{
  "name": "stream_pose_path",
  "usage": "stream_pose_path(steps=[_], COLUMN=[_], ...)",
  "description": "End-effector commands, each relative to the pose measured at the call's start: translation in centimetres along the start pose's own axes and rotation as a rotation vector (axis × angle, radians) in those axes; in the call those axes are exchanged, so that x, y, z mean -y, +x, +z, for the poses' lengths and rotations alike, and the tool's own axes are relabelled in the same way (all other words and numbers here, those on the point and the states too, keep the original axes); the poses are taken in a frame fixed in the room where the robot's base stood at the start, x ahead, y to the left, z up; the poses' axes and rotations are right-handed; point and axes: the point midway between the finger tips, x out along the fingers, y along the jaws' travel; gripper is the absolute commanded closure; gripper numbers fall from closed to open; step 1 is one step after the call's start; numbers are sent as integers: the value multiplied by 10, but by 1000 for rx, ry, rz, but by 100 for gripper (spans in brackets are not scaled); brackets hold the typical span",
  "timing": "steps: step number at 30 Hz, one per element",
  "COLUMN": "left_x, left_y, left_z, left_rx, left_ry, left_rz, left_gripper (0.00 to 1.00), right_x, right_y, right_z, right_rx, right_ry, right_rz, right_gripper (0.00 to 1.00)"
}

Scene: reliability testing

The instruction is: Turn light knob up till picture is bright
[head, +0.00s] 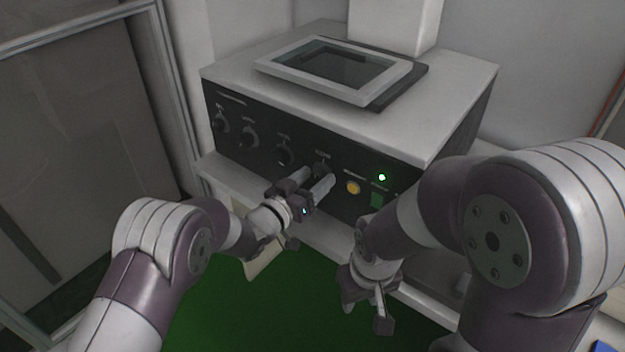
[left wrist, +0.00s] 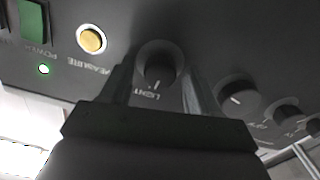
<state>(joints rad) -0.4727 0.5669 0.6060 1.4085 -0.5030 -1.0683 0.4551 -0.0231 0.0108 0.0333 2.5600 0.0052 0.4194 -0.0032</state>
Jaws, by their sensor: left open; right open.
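The light knob (head: 322,168) is the rightmost of a row of dark round knobs on the black front panel. In the left wrist view the light knob (left wrist: 158,65) shows upside down with its white "LIGHT" label and pointer line. My left gripper (head: 311,180) is open, its two fingers at either side of this knob; I cannot tell whether they touch it. The fingers also show in the left wrist view (left wrist: 160,82). The picture screen (head: 335,66) on top of the machine looks dark grey. My right gripper (head: 366,304) is open and empty, low in front of the machine.
Other knobs (head: 284,155) sit left of the light knob. Right of it are a yellow measure button (head: 353,187), a lit green lamp (head: 382,177) and a green power switch (head: 376,200). A pale ledge (head: 222,174) runs below the panel. The green floor (head: 225,315) is clear.

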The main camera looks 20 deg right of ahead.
Motion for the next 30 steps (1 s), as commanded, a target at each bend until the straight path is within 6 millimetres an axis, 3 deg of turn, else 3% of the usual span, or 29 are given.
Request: stream_pose_path(steps=[2, 3, 8, 19, 30], left_x=[0, 0, 0, 0, 0], left_y=[0, 0, 0, 0, -1], left_z=[0, 0, 0, 1, 5], left_rx=[0, 0, 0, -1, -1], left_ry=[0, 0, 0, 51, 329], left_rz=[0, 0, 0, -1, -1], left_gripper=[39, 45, 95, 95, 95], right_x=[0, 0, 0, 0, 0], right_y=[0, 0, 0, 7, 35], right_z=[0, 0, 0, 1, 4], right_rx=[0, 0, 0, 0, 0], right_ry=[0, 0, 0, 0, 0], right_rz=[0, 0, 0, 0, 0], right_gripper=[57, 57, 57, 57, 57])
